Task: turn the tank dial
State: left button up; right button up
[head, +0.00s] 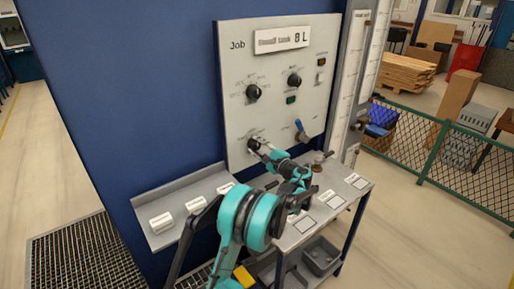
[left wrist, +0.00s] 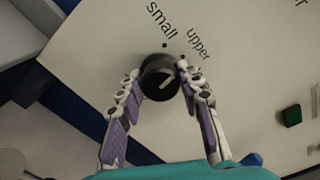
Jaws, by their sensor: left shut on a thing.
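The tank dial, a round black knob (left wrist: 160,77), is on the lower left of the light grey panel (head: 312,95). In the left wrist view the words "small" and "upper" stand above it, each near a dark dot. A pale line on the knob slants up to the right. My left gripper (left wrist: 158,70) has a finger on each side of the knob and is shut on it. In the head view my left gripper (head: 260,147) reaches the panel and mostly hides the knob. The sign (head: 281,40) on the panel reads "Small tank 8 L". My right gripper is not in view.
Two other black knobs (head: 253,92) (head: 294,80) sit higher on the panel, with a green button (head: 291,99) below. A blue-handled valve (head: 299,128) is to the right. A grey shelf (head: 365,188) with cards and small parts runs below the panel.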

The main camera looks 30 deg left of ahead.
pick_arm(q)
jog(key=n, duration=0.7)
jog(key=shift+f, duration=0.1)
dwell(0.6)
jog(key=o, duration=1.2)
jog(key=shift+c, duration=0.2)
jog(key=v, duration=1.2)
jog(key=shift+s, duration=0.1)
